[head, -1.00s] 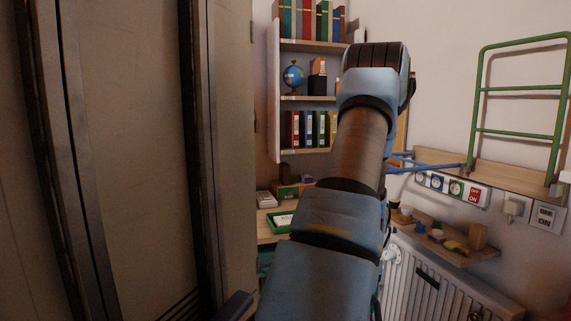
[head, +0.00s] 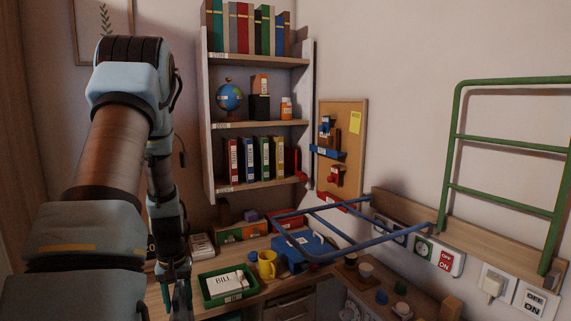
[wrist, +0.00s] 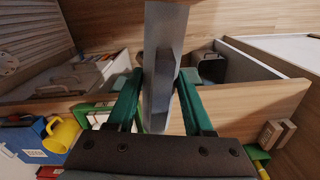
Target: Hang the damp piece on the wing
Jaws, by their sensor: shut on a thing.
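My gripper (wrist: 160,76) is shut on a grey, flat, strip-like piece (wrist: 160,40), seen nearly edge-on between the green fingers in the wrist view. I cannot tell from its look whether it is damp. In the head view my gripper (head: 175,292) hangs low at the left, by the desk's left end, and the piece is hard to make out there. A blue wing (head: 345,251) of bars juts out from the wall board, roughly level, to the right of my gripper and apart from it. A green wing (head: 505,142) stands upright against the wall. Both wings look empty.
On the desk are a green tray (head: 206,299) with a bill, a yellow mug (head: 267,264) and a blue box (head: 290,257) below the blue wing. A shelf unit (head: 258,121) and a corkboard (head: 350,140) are behind. A small ledge (head: 420,296) holds small items.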

